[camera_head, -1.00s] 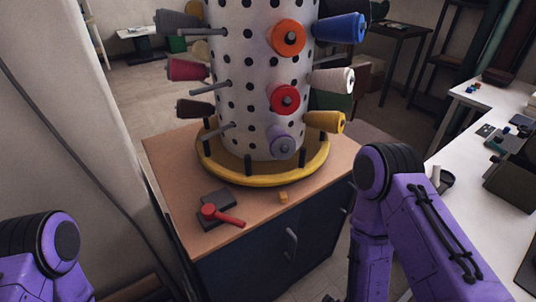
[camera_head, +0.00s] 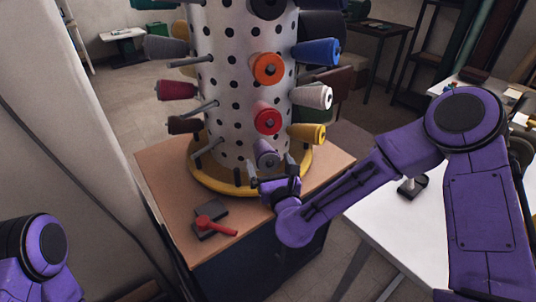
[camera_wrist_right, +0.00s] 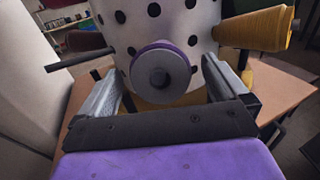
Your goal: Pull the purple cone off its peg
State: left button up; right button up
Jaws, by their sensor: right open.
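The purple cone (camera_head: 266,155) sits on a peg low on the white, dotted cylinder (camera_head: 232,90). In the right wrist view the cone (camera_wrist_right: 160,72) faces the camera, its grey end with a dark centre hole in front. My right gripper (camera_head: 272,178) is just in front of the cone and a little below it in the head view. In the wrist view the right gripper's fingers (camera_wrist_right: 163,92) are spread, one on each side of the cone, with gaps visible. Only my left arm shows at the lower left; its gripper is outside the picture.
A yellow ring base (camera_head: 215,184) stands on the wooden cabinet top (camera_head: 170,190). Red (camera_head: 267,118), orange (camera_head: 267,68) and yellow (camera_head: 307,133) cones sit on pegs close by. Several bare pegs stick out. A red-handled tool (camera_head: 215,226) lies at the front. A white table (camera_head: 375,225) is at right.

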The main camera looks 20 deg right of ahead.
jog(key=w, duration=0.2)
jog(key=shift+w+r+p, duration=0.1)
jog(key=shift+w+p, duration=0.2)
jog(key=shift+w, duration=0.5)
jog(key=c, duration=1.1)
jog(key=shift+s+r, duration=0.1)
jog(key=shift+s, duration=0.25)
jog(key=shift+s+r, duration=0.2)
jog(key=shift+s, duration=1.05)
jog(key=shift+s+r, duration=0.2)
jog(key=shift+s, duration=1.05)
jog(key=s+r+p, duration=0.1)
jog(key=s+p, duration=0.4)
jog(key=s, duration=0.4)
jog(key=shift+s+a+r+p, duration=0.15)
jog(key=shift+s+r+p, duration=0.15)
jog(key=shift+s+r, duration=0.1)
